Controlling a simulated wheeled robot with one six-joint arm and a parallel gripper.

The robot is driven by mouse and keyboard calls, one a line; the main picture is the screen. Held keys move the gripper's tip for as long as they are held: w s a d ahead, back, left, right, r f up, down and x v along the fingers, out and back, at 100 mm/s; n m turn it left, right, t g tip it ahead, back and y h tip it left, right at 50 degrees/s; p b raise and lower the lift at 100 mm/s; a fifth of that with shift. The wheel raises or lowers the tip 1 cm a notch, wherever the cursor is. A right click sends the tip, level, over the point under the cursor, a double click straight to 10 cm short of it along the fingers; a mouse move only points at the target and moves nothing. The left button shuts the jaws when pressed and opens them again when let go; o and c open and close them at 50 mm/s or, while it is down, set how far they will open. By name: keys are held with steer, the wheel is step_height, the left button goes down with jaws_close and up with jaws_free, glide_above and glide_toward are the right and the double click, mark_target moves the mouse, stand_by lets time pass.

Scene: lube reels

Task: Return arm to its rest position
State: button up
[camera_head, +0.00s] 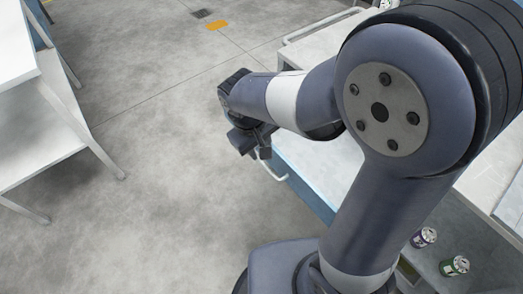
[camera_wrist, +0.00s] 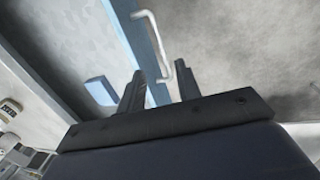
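My arm (camera_head: 375,190) is raised from the base and bends over toward the left in the head view. My gripper (camera_head: 250,147) hangs at its end over the concrete floor, beside the blue-sided cart (camera_head: 310,188). In the wrist view, my gripper (camera_wrist: 160,70) has its two dark fingers apart with nothing between them. A white cart handle (camera_wrist: 152,35) shows beyond the fingers. Whether the fingers touch it cannot be told.
A white shelf unit (camera_head: 40,130) stands at the left. Two small cans, one purple-labelled (camera_head: 423,237) and one green-labelled (camera_head: 454,266), stand on a grey surface at lower right. Open concrete floor (camera_head: 150,180) lies between shelf and cart, with an orange marking (camera_head: 217,25) farther back.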

mark_target(267, 168)
stand_by(0.3)
steer(key=f, duration=0.3)
steer(key=d+f, duration=0.1)
steer(key=f, duration=0.3)
steer(key=w+f, duration=0.1)
steer(key=f, duration=0.2)
steer(key=shift+d+f+b, duration=0.25)
steer(key=shift+d+b, duration=0.05)
steer(key=shift+d, duration=0.05)
steer(key=shift+w, duration=0.1)
steer(key=shift+w+d, duration=0.2)
steer(key=shift+d, duration=0.1)
steer(key=shift+a, duration=0.15)
steer(key=shift+s+r, duration=0.1)
steer(key=shift+s, duration=0.05)
